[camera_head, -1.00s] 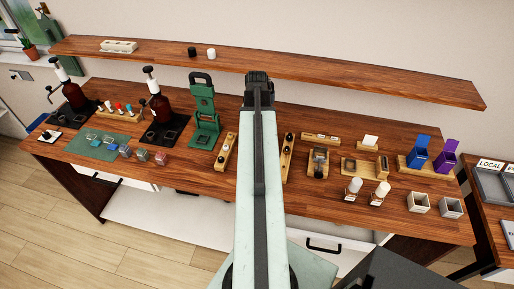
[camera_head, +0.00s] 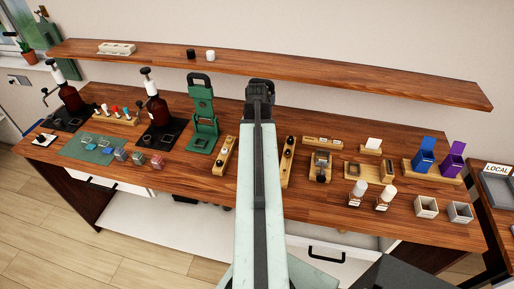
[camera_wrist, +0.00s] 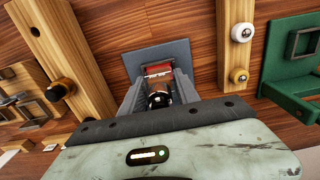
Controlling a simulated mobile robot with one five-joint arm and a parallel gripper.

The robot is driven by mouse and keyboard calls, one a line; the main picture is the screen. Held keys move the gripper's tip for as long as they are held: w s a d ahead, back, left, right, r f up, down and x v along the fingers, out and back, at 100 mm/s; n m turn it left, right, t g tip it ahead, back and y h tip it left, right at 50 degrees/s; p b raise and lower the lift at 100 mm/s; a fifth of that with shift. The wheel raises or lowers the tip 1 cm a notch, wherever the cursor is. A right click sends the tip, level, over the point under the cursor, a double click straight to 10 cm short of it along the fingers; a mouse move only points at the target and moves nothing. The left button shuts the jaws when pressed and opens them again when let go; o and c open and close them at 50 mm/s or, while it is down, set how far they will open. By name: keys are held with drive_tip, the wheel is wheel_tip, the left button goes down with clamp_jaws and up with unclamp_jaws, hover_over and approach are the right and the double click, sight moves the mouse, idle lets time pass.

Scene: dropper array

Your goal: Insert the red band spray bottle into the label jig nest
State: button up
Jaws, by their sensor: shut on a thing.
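My gripper (camera_wrist: 158,92) is shut on a small bottle (camera_wrist: 159,100) with a dark top; a red band (camera_wrist: 157,71) shows just beyond it between the fingers. The bottle is over or on a grey square plate (camera_wrist: 180,53); I cannot tell whether it touches. In the head view my gripper (camera_head: 259,88) points away, and my arm hides the bottle. A wooden fixture with a grey square frame (camera_head: 321,160) is right of my arm. A wooden block with a square recess (camera_head: 363,171) stands farther right. I cannot tell which is the label jig nest.
Wooden bars with knobs flank my arm, left (camera_head: 225,156) and right (camera_head: 288,158). A green stand (camera_head: 203,118) is left. Two white-capped bottles (camera_head: 358,189) and open grey boxes (camera_head: 427,206) are front right. A shelf (camera_head: 330,76) runs behind. Bare wood lies along the front edge.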

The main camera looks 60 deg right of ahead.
drive_tip(key=shift+r+p, duration=2.15)
drive_tip(key=shift+r, duration=0.25)
